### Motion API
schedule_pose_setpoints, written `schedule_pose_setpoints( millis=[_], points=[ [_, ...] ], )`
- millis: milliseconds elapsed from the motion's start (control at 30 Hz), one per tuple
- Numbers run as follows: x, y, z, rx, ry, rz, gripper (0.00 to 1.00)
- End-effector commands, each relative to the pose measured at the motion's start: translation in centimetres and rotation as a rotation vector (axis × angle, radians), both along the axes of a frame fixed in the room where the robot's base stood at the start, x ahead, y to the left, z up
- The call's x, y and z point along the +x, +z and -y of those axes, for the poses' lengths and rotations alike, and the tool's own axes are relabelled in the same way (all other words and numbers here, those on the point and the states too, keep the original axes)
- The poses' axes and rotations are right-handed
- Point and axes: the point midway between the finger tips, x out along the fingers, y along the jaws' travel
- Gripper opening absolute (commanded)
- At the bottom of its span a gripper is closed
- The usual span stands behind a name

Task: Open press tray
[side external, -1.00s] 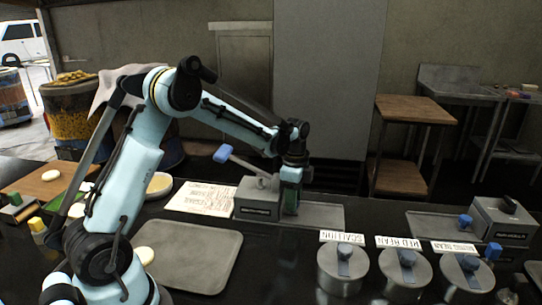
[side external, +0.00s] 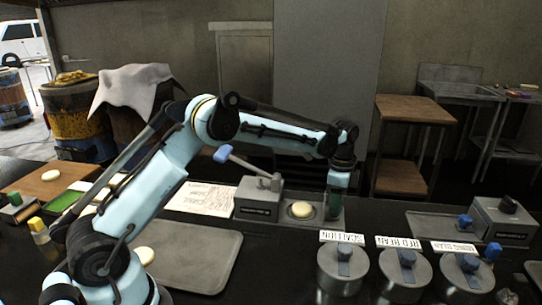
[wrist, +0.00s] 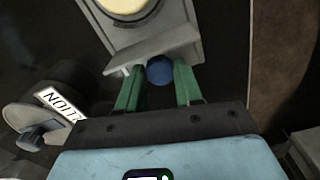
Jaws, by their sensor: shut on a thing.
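The grey press (side external: 257,198) stands on the black counter, with its blue-handled lever (side external: 223,154) raised to the left. Its flat grey tray (side external: 285,222) extends out to the right. A pale round dough piece (side external: 301,209) lies on the tray in the open, beside the press body. My gripper (side external: 334,212) is at the tray's right end, green fingers pointing down. In the wrist view, the gripper (wrist: 158,75) is shut on the tray's blue knob (wrist: 160,71). The tray (wrist: 193,28) and part of the dough (wrist: 123,5) show beyond it.
Lidded metal canisters (side external: 343,268) with labels stand at the front right. A second press (side external: 504,222) is at far right. An empty grey tray (side external: 190,255) lies at front left, and a paper sheet (side external: 203,198) lies left of the press.

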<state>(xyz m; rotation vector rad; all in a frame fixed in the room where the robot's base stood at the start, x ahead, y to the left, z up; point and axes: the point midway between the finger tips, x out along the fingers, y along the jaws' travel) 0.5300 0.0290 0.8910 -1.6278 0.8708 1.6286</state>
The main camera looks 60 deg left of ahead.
Motion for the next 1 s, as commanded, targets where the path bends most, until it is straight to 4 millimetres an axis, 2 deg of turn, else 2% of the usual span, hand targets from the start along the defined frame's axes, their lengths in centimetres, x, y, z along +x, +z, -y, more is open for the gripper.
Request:
schedule_pose_setpoints(
  millis=[300, 333, 467, 800, 867, 1000],
  points=[
    [0.1, 0.0, 0.0, 0.001, 0.002, 0.003, 0.00],
    [0.1, 0.0, 0.0, 0.001, 0.002, 0.003, 0.40],
    [0.1, 0.0, 0.0, 0.000, 0.002, 0.002, 0.60],
    [0.1, 0.2, 0.1, 0.001, 0.001, 0.001, 0.61],
    [0.1, 0.6, 0.1, 0.000, 0.001, 0.000, 0.61],
    [0.1, 2.5, 0.1, 0.001, 0.001, 0.001, 0.61]
  ],
)
